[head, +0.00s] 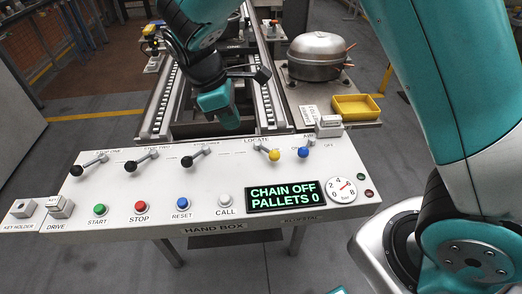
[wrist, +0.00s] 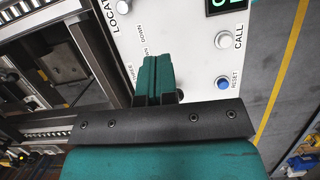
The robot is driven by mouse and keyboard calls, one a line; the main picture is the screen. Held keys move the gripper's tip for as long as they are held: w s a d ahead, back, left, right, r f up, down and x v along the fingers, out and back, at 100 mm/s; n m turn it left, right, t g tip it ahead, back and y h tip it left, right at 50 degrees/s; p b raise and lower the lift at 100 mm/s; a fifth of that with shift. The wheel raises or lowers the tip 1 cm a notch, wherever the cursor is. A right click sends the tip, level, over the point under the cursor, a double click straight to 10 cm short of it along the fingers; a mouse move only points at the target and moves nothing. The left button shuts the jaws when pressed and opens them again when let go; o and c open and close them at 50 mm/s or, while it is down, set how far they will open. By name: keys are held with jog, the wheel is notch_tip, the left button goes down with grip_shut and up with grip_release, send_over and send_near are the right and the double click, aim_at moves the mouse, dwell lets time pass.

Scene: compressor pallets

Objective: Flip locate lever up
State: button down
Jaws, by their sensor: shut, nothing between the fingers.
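The locate lever (head: 264,150) is on the panel of the hand box, under the LOCATE label. It has a yellow knob that points down and to the right in the head view. In the wrist view the LOCATE lettering is cut off at the top edge, and I cannot make out the yellow knob. My gripper (head: 231,124) hangs behind the back edge of the panel, left of the locate lever and apart from it. It also shows in the wrist view (wrist: 156,78), with its teal fingers together and empty. A dark knob partly shows beside the fingers.
Three black-knobbed levers (head: 142,160) stand left of the locate lever, and a blue-knobbed lever (head: 303,152) stands close on its right. Buttons and a display (head: 284,196) reading CHAIN OFF, PALLETS 0 line the front. A conveyor (head: 168,92), a compressor (head: 318,55) and a yellow tray (head: 355,107) are behind.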

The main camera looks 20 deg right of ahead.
aim_at(267, 151)
jog(key=x, duration=0.8)
jog(key=shift+s+d+f, duration=0.15)
jog(key=shift+f, duration=0.2)
jog(key=shift+s+d+f, duration=0.1)
jog(key=shift+s+d, duration=0.1)
jog(key=shift+d, duration=0.4)
jog(key=shift+s+d+f, duration=0.1)
jog(key=shift+s+d, duration=0.15)
jog(key=shift+d, duration=0.35)
jog(key=shift+s+d+f, duration=0.15)
jog(key=shift+s+d, duration=0.1)
jog(key=shift+d, duration=0.35)
jog(key=shift+p, duration=0.4)
